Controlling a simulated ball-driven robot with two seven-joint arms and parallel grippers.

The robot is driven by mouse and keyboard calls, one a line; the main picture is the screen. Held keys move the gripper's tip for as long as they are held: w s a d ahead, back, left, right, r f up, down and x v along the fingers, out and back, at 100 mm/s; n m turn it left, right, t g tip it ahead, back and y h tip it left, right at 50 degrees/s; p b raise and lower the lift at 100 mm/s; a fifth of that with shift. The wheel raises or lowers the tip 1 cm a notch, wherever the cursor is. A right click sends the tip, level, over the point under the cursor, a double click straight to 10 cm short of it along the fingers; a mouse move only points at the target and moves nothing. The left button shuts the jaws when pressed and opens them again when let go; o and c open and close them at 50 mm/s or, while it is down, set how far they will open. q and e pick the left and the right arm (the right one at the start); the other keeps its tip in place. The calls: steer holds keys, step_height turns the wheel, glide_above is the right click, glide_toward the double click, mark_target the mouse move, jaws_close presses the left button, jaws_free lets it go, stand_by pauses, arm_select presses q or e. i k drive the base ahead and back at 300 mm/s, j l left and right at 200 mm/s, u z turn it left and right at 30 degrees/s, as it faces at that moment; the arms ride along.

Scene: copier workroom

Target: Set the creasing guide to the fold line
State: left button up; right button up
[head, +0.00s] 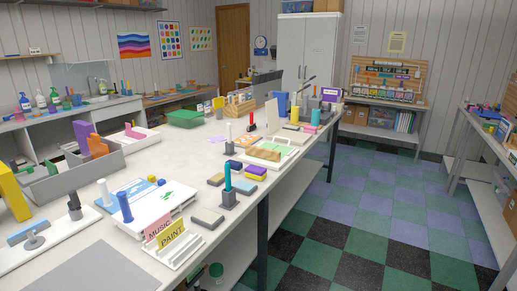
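Neither of my grippers is in the head view. I cannot tell for sure which thing is the creasing guide. A white board at the left front carries a blue-grey bar (26,232) and a round grey knob (33,242). Further back on the long table, a pale board holds a green sheet (272,146) with a brown strip (262,155) lying across it. A white flat device (165,204) with a blue-and-green picture stands near the front, with a blue cylinder (125,207) at its left. No fold line can be made out at this size.
MUSIC (159,231) and PAINT (171,239) cards stand in a white rack at the front edge. A grey bin (75,180), a green tray (185,118) and several small blocks crowd the table. A bare grey mat (88,272) lies in front. The checkered floor (375,208) at right is clear.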

mark_target(275, 156)
steer(key=i+u, duration=0.1)
steer(key=u, duration=0.6)
steer(key=i+l+u, duration=0.3)
steer(key=l+u, duration=0.15)
steer(key=l, duration=0.2)
steer(key=i+l+u, duration=0.2)
steer(key=l+u, duration=0.2)
steer(key=l, duration=0.25)
